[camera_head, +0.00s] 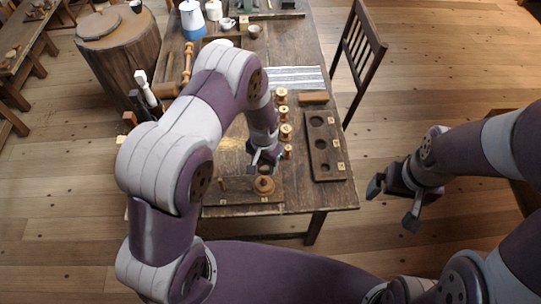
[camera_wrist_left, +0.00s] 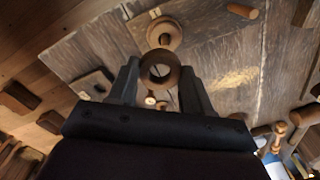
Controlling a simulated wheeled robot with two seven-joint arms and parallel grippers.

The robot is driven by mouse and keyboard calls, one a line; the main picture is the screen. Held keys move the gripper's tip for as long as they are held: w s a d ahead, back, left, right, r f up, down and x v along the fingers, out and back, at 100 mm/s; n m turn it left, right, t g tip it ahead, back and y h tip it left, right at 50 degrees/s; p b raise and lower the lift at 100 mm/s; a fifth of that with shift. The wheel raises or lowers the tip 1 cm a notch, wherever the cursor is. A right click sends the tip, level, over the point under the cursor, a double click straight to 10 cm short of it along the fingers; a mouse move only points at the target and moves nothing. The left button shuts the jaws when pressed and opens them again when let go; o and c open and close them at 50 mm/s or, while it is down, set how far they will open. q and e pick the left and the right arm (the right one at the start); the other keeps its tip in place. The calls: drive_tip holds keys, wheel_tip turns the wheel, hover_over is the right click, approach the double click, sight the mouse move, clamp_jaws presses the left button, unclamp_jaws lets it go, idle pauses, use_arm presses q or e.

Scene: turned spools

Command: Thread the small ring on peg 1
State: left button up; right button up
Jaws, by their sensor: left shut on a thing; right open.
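My left gripper (camera_head: 264,157) is shut on a small wooden ring (camera_wrist_left: 160,69), gripped between both fingertips in the left wrist view, its hole facing the camera. The ring is near the dark peg board (camera_head: 240,200) at the table's front edge. The board's right peg position bears a stack of round wooden rings (camera_head: 264,186), also seen as a disc in the left wrist view (camera_wrist_left: 164,34). A thin bare peg (camera_head: 222,184) stands at the board's left and shows in the wrist view (camera_wrist_left: 242,11). Peg numbers are unreadable. My right gripper (camera_head: 395,203) is open and empty beyond the table's right side.
A dark board with round holes (camera_head: 325,150) lies on the right of the table. Several turned spools (camera_head: 285,131) stand left of it. A striped cloth (camera_head: 296,77) and a blue-white jug (camera_head: 192,20) are farther back. A chair (camera_head: 358,48) stands at the right.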

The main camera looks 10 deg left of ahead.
sight(263, 177)
use_arm(q)
drive_tip(key=shift+w+a+f, duration=0.2)
drive_tip(key=shift+w+f, duration=0.05)
drive_tip(key=shift+w, duration=0.1)
drive_tip(key=shift+w+a+f+b, duration=0.25)
drive_tip(key=shift+a+f+b, duration=0.25)
drive_tip(key=shift+f+b, duration=0.3)
drive_tip(key=f, duration=0.1)
drive_tip(key=f+b, duration=0.1)
drive_tip(key=b, duration=0.1)
drive_tip(key=shift+s+d+f, duration=0.25)
drive_tip(key=shift+d+f, duration=0.1)
drive_tip(key=shift+f, duration=0.05)
drive_tip(key=shift+f+b, duration=0.4)
drive_tip(key=shift+w+f, duration=0.1)
drive_tip(key=shift+f, duration=0.15)
drive_tip(key=shift+a, duration=0.2)
use_arm(e)
drive_tip(key=f, duration=0.1)
drive_tip(key=a+f, duration=0.1)
drive_tip(key=f, duration=0.2)
drive_tip(key=shift+w+a+f, duration=0.15)
drive_tip(key=shift+w+f, duration=0.15)
drive_tip(key=shift+w, duration=0.05)
use_arm(q)
drive_tip(key=shift+d, duration=0.15)
